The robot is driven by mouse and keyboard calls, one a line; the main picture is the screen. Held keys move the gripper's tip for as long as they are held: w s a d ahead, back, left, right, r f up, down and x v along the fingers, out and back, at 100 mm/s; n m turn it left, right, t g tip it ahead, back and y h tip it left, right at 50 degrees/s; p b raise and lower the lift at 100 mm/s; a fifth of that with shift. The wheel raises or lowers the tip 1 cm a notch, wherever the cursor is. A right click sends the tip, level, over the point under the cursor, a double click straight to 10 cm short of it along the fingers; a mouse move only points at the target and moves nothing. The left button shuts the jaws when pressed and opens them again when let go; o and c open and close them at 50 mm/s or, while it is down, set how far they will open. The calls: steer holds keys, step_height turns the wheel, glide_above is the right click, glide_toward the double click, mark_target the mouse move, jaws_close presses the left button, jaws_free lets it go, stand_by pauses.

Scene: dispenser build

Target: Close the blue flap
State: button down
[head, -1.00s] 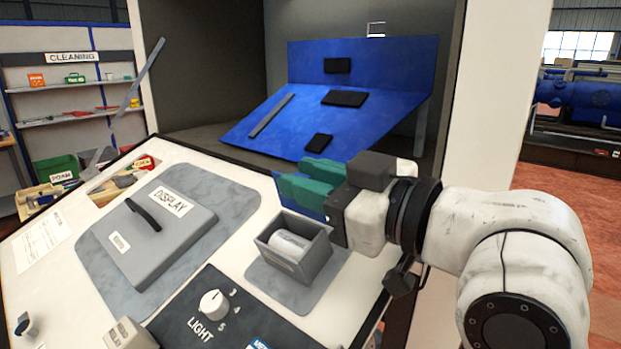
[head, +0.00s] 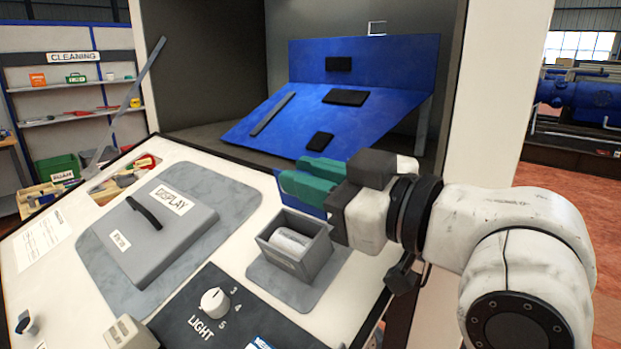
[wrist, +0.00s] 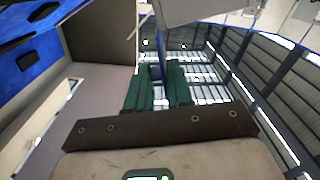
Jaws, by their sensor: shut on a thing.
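The blue flap (head: 308,210) is a small blue panel standing up behind the grey open box on the sloped white panel. It is mostly hidden by my gripper (head: 290,180), whose green fingers are shut on it from the right. In the wrist view my gripper (wrist: 158,84) shows its two green fingers on either side of the thin blue flap (wrist: 158,60).
The grey box (head: 310,262) with a white cylinder inside stands just below my gripper. A grey DISPLAY cover (head: 150,240) and the LIGHT knob (head: 213,301) are to the left. A large sloped blue board (head: 370,115) fills the recess behind.

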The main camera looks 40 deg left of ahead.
mark_target(287, 253)
steer(key=shift+f+b, duration=0.1)
steer(key=shift+b, duration=0.25)
steer(key=n+b, duration=0.1)
steer(key=s+n+b, duration=0.1)
steer(key=b, duration=0.1)
steer(key=shift+f, duration=0.3)
steer(key=n+b, duration=0.1)
steer(key=s+n+b, duration=0.1)
steer(key=n+b, duration=0.1)
steer(key=f+n+b, duration=0.1)
steer(key=b, duration=0.1)
steer(key=shift+s+n, duration=0.35)
steer(key=shift+n, duration=0.05)
steer(key=n+b, duration=0.1)
steer(key=b, duration=0.1)
steer(key=s+f+n+b, duration=0.1)
steer(key=n, duration=0.1)
steer(key=shift+b, duration=0.4)
steer(key=shift+s+f+n+b, duration=0.15)
steer(key=shift+f+n+b, duration=0.1)
steer(key=shift+n+b, duration=0.45)
steer(key=shift+s+f+n+b, duration=0.15)
steer(key=shift+n+b, duration=0.3)
steer(key=shift+n, duration=0.45)
